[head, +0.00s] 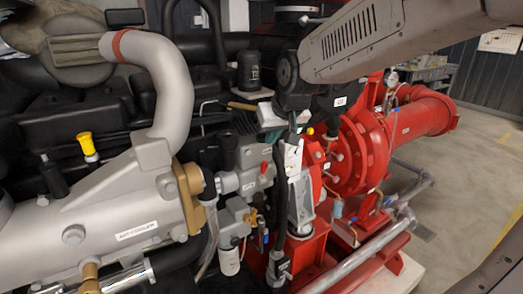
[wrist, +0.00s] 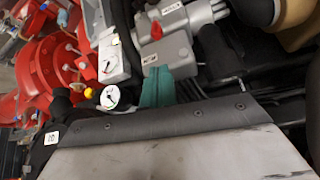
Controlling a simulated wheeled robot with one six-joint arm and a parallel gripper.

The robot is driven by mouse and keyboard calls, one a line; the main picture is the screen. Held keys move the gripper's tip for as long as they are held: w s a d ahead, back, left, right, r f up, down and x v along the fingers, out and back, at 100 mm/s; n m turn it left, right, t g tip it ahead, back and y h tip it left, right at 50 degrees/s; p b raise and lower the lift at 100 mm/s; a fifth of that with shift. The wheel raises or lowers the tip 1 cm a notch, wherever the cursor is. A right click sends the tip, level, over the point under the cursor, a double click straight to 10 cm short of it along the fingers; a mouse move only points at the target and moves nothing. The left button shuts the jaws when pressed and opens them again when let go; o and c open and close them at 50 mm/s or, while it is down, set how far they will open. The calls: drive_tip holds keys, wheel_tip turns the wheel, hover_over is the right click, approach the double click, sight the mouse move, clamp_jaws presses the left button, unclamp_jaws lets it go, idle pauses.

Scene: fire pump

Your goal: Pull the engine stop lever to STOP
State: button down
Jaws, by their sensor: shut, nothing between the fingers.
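A small red knob (head: 264,165) sits on a grey block with a white label at the middle of the head view. It also shows in the wrist view (wrist: 157,31). It may be the stop lever's handle, but I cannot tell for sure and cannot read the label. A yellow ball knob (head: 310,130) stands to its right; it also shows in the wrist view (wrist: 89,92). My gripper (head: 271,138) is above the grey block, its teal fingers (wrist: 168,75) together and empty. The fingers appear apart from the red knob; any contact with the block is unclear.
A white gauge box (head: 293,157) stands close right of the grey block. The red pump (head: 365,150) fills the right side, with a silver rail (head: 370,258) in front. A large grey cooler pipe (head: 160,85) rises at left. Open floor lies at far right.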

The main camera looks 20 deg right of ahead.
sight(263, 173)
drive_tip(key=x, duration=0.9)
drive_tip(key=shift+w+a+f, duration=0.1)
drive_tip(key=shift+w+f, duration=0.05)
drive_tip(key=shift+f, duration=0.2)
